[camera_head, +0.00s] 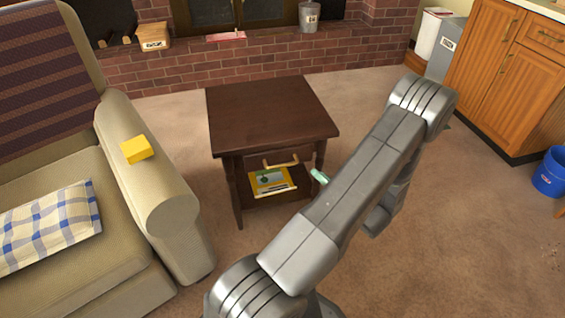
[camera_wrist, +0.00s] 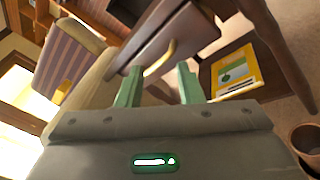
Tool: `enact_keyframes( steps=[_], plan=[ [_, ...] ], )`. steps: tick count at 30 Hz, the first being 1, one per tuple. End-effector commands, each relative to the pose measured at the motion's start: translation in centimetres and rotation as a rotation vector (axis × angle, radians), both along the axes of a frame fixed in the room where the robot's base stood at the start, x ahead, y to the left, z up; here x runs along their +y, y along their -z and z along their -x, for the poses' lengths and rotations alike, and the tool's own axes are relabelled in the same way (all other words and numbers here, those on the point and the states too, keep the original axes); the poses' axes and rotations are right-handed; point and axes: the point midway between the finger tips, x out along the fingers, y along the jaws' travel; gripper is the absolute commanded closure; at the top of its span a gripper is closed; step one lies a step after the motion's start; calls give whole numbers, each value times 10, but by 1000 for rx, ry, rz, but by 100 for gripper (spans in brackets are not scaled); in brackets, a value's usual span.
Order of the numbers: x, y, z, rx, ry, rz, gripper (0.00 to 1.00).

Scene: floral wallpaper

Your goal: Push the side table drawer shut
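The dark brown side table (camera_head: 270,105) stands right of the armchair. Below its top is a drawer front with a pale yellow bar handle (camera_head: 281,162); in the wrist view the drawer front (camera_wrist: 150,42) is ahead of the fingers. Lower down, a yellow picture book (camera_head: 264,180) lies in a dark recess, with a second pale bar along its front edge; I cannot tell whether this is a shelf or an open drawer. My gripper (camera_wrist: 159,69) has its green fingers apart, empty, near the upper handle. In the head view one green fingertip (camera_head: 320,177) shows right of the table front.
The beige armchair (camera_head: 165,190) stands close on the table's left, with a yellow block (camera_head: 136,149) on its arm. A brick hearth (camera_head: 200,65) is behind. A wooden cabinet (camera_head: 510,75) and blue bucket (camera_head: 550,172) are at right.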

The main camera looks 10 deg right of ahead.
Motion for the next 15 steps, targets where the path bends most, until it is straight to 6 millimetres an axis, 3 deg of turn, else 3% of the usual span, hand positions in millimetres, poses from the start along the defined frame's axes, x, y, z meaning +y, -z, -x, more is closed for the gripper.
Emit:
enact_keyframes(
  steps=[9,15],
  plan=[
    [9,1,-8,352,-224,-412,67],
    [11,5,-9,573,-296,-586,67]
  ],
)
